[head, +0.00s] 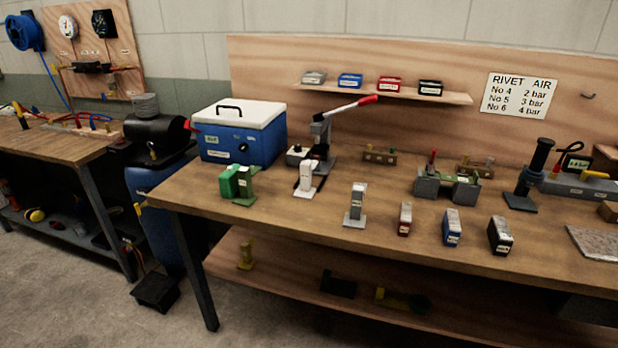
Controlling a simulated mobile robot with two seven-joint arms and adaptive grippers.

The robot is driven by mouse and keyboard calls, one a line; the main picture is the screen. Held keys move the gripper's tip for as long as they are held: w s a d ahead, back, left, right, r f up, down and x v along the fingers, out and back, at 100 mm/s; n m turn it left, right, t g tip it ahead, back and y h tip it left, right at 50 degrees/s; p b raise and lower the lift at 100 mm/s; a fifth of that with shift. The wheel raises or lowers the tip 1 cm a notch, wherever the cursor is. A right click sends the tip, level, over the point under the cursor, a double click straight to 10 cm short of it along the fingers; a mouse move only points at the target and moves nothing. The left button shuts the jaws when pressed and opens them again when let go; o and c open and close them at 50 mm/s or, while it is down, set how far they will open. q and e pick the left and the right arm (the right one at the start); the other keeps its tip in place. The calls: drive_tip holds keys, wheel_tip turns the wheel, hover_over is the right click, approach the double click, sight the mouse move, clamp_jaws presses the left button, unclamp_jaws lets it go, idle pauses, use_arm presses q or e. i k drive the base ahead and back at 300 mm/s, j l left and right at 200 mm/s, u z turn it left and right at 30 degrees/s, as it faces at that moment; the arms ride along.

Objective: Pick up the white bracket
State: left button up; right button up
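A white bracket-like piece (306,177) stands upright on the wooden workbench (330,225), just in front of the grey lever press (320,143). A light grey piece of similar shape (355,205) stands to its right, nearer the bench's front edge. A green pair of pieces (236,182) stands to its left. Nothing covers the front of the white piece. Neither of my grippers shows in the head view.
A blue cooler box (240,134) with a white lid stands at the bench's left end. Red (405,219), blue (452,228) and black (500,236) small boxes stand along the front edge. A grey fixture (447,184) lies behind them. The bench between the green and white pieces is clear.

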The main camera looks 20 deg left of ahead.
sight(305, 191)
drive_tip(key=j+z, duration=0.15)
drive_tip(key=z, duration=0.25)
drive_tip(key=j+z, duration=0.2)
drive_tip(key=z, duration=0.2)
drive_tip(key=j+z, duration=0.2)
drive_tip(key=z, duration=0.2)
drive_tip(key=k+j+z, duration=0.15)
drive_tip(key=j, duration=0.15)
drive_tip(key=j+z, duration=0.15)
drive_tip(key=j, duration=0.2)
drive_tip(key=k+j+z, duration=0.15)
drive_tip(key=j, duration=0.15)
